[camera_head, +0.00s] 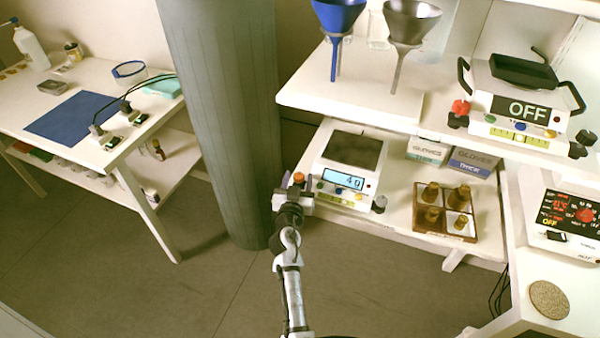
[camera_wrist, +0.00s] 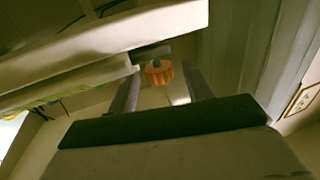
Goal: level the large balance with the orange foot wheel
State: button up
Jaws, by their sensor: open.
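The balance (camera_head: 352,152) with a lit display stands on the lower shelf, its dark pan facing up. Its orange foot wheel (camera_head: 299,178) is at its front left corner; it also shows in the wrist view (camera_wrist: 158,72), under the edge of a pale body. My gripper (camera_head: 293,192) is at this corner, close to the wheel. In the wrist view my gripper's two fingers (camera_wrist: 162,78) are apart, with the wheel between their tips or just beyond them; I cannot tell whether they touch it. A dark foot wheel (camera_head: 379,204) is at the front right corner.
A tray of brown bottles (camera_head: 444,212) stands right of the balance, with glove boxes (camera_head: 452,157) behind. The upper shelf (camera_head: 350,102) holds two funnels and a second device (camera_head: 522,105) reading OFF. A thick grey column (camera_head: 222,120) is close on the left.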

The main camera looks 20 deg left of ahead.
jog(key=shift+w, duration=0.15)
jog(key=c, duration=1)
